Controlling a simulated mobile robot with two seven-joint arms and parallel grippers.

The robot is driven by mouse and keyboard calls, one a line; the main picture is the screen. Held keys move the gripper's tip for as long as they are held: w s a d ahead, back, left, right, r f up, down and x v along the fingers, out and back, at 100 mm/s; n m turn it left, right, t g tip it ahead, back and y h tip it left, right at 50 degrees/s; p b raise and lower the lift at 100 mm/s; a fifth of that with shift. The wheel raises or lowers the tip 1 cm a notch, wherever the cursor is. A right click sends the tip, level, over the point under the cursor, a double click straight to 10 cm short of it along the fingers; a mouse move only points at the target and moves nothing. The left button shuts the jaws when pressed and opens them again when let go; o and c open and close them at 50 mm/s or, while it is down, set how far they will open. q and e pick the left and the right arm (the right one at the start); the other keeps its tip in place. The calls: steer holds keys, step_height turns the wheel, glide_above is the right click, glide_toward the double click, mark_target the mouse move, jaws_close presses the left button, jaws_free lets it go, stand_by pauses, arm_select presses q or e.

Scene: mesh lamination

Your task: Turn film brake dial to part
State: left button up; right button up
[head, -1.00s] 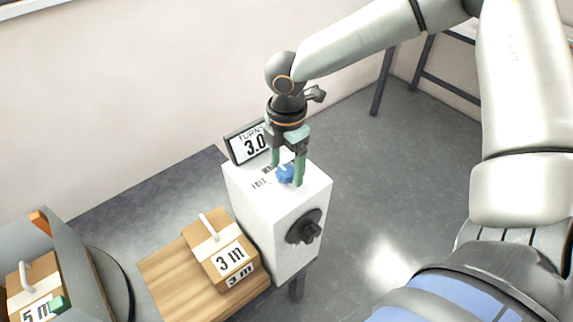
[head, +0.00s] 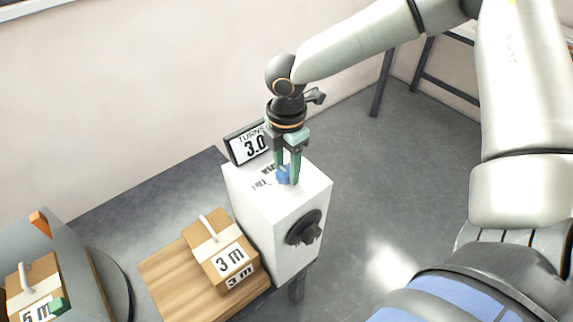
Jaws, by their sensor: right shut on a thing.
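The film brake dial is a small blue knob (head: 284,176) on top of a white box (head: 258,208). My right gripper (head: 288,178) points straight down and is shut on the knob, its green fingers on either side. The fingers hide part of the knob and of the printed labels (head: 264,177) beside it, so the dial's setting cannot be read. A display (head: 247,145) behind the box reads "TURNS 3.0". My left gripper is out of view.
A black crank knob (head: 304,229) sits on the box's front side. A "3 m" box (head: 222,252) with a white handle rests on a wooden board (head: 163,272) left of it. A "5 m" box (head: 32,285) is at the far left. The floor on the right is clear.

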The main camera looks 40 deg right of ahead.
steer(key=shift+m, duration=0.3)
jaws_close()
steer(key=shift+m, duration=0.9)
steer(key=m, duration=0.2)
steer(key=shift+m+p, duration=0.3)
steer(key=m, duration=0.3)
steer(key=shift+s+m, duration=0.1)
steer(key=shift+m, duration=1.8)
steer(key=o, duration=1.3)
jaws_free()
steer(key=shift+c, duration=0.2)
